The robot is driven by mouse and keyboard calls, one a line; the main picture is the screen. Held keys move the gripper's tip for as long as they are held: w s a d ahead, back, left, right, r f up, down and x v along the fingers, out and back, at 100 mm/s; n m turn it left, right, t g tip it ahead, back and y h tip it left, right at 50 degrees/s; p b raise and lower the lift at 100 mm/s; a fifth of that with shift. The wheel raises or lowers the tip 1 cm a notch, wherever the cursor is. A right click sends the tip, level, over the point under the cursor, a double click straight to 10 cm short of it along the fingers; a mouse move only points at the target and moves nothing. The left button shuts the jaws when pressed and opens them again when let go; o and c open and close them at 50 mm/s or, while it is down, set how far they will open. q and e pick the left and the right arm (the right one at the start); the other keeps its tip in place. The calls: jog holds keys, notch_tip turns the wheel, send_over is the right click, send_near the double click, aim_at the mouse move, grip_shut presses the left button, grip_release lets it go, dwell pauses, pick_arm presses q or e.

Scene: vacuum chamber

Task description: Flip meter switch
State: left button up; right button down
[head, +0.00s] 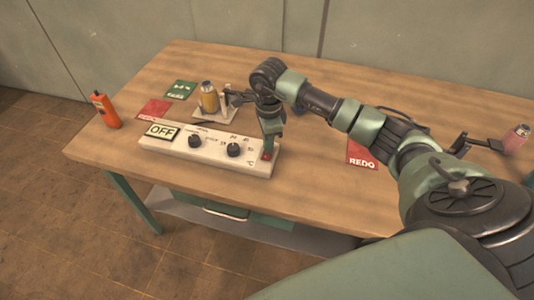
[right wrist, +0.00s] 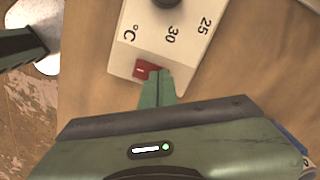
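The meter (head: 205,153) is a long pale panel near the table's front edge, with two black knobs, a scale marked in °C and an "OFF" display (head: 162,131) at its left end. Its red switch (head: 266,156) sits at the right end. The switch (right wrist: 144,69) also shows in the right wrist view. My right gripper (head: 267,150) points down over that end, its fingers closed together and empty. In the right wrist view its fingertips (right wrist: 158,76) are right beside the switch and overlap its edge; I cannot tell if they touch. My left gripper is not in view.
Red and green cards (head: 181,90) lie on the table (head: 110,150). An orange device (head: 104,109) stands at the left edge. A pink cylinder (head: 516,138) is at far right.

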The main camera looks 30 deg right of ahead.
jog(key=shift+s, duration=0.1)
jog(key=shift+r+p, duration=0.65)
jog(key=shift+r, duration=0.15)
jog(key=shift+r+p, duration=1.4)
jog(key=shift+r, duration=1.15)
